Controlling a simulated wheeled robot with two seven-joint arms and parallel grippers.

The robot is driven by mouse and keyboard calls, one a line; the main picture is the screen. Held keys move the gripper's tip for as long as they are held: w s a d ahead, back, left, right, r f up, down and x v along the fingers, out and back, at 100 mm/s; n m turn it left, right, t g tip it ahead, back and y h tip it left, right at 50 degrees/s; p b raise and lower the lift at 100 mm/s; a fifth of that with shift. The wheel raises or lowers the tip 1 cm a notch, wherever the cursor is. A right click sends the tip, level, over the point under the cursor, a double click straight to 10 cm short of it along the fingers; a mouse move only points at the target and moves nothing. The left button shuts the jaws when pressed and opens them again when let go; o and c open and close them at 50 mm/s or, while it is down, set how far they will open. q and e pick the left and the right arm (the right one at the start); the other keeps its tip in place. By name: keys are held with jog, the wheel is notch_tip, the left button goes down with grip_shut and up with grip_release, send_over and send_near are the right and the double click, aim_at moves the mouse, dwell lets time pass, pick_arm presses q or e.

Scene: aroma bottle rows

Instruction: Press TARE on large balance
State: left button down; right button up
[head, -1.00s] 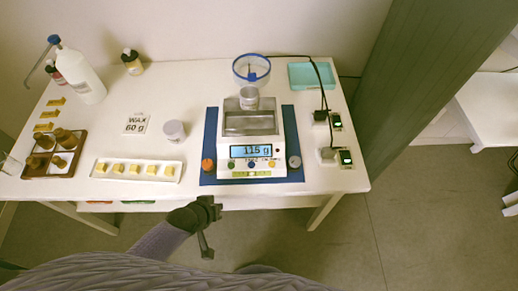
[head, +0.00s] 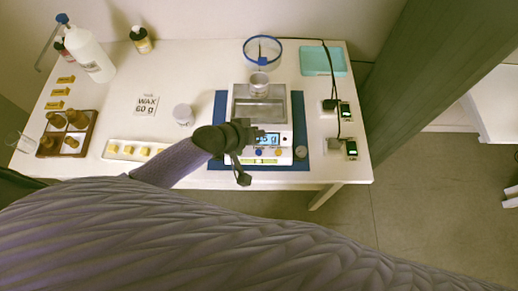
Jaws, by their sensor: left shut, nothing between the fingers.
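The large balance (head: 285,136) stands on a blue mat (head: 220,103) with its front panel toward me. Its lit display (head: 268,139) is partly covered by my left gripper, so only the end of the reading shows. A small pale cup (head: 259,84) stands at the back of its weighing pan (head: 259,108). A yellow button (head: 278,153) shows on the panel; the panel's left part is hidden behind my gripper. My left gripper (head: 243,179) is shut and empty, over the balance's front left. I cannot tell whether it touches. My right gripper is not in view.
Two small devices with green displays (head: 346,112) (head: 351,148) stand right of the balance. A white cup (head: 183,114), a tray of yellow pieces (head: 115,149) and a brown rack (head: 90,135) are left.

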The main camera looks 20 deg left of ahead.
aim_at(257, 154)
pick_arm(q)
notch_tip(257, 154, down, 8)
jog(key=b, duration=0.7)
jog(key=shift+f+b, duration=0.15)
jog(key=shift+b, duration=0.25)
jog(key=shift+f, duration=0.2)
dwell(1.1)
jog(key=shift+f+b, duration=0.35)
jog(key=shift+f, duration=0.05)
jog(key=shift+f, duration=0.4)
dwell(0.3)
dwell(0.4)
jog(key=shift+r+p, duration=0.65)
jog(key=shift+r, duration=0.15)
jog(key=shift+r, duration=0.1)
